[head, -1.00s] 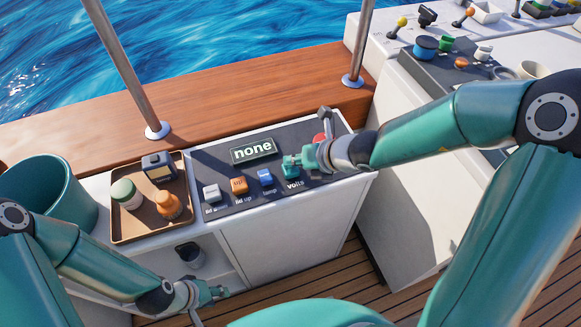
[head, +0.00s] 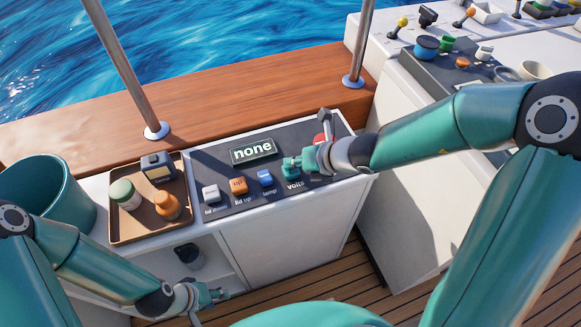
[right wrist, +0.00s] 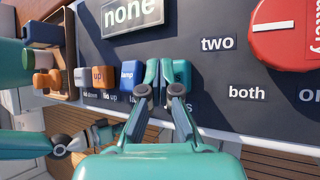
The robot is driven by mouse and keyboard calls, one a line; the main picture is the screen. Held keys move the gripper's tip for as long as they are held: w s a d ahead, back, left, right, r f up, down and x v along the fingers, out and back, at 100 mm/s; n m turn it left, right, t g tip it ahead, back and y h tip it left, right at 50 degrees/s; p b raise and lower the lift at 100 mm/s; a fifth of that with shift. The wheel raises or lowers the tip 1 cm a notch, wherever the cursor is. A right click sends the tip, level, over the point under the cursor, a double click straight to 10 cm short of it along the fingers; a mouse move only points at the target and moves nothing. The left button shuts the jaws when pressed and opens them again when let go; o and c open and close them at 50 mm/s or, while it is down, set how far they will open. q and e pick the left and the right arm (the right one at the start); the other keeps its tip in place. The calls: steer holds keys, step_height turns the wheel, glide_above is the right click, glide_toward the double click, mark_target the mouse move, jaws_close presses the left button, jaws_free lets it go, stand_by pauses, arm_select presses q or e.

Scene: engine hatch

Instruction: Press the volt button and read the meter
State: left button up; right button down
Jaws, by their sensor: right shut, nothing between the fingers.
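The meter is a dark display (head: 253,151) reading "none" on the console, and it also shows in the right wrist view (right wrist: 132,12). The teal volt button (head: 291,173) sits at the right end of a row of buttons, above the label "volts". My right gripper (head: 290,162) is shut and empty, with its fingertips at the volt button. I cannot tell whether they touch it or hover just above. In the right wrist view the fingertips (right wrist: 166,74) cover much of that spot. My left gripper (head: 216,295) hangs low in front of the cabinet, its jaws too small to judge.
Grey, orange (head: 239,186) and blue (head: 265,178) buttons stand left of the volt button. A red battery switch (right wrist: 285,28) is to the right. A brown tray (head: 122,233) with several items and a teal bucket (head: 75,205) stand at left. Steel posts rise behind.

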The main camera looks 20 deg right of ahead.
mark_target(294, 170)
steer(key=shift+f+b, duration=0.45)
steer(key=shift+f, duration=0.05)
steer(key=shift+r, duration=0.15)
stand_by(0.5)
steer(key=shift+r+p, duration=1.15)
steer(key=shift+p, duration=0.05)
step_height(294, 170, up, 5)
steer(key=p, duration=0.5)
steer(key=shift+s, duration=0.1)
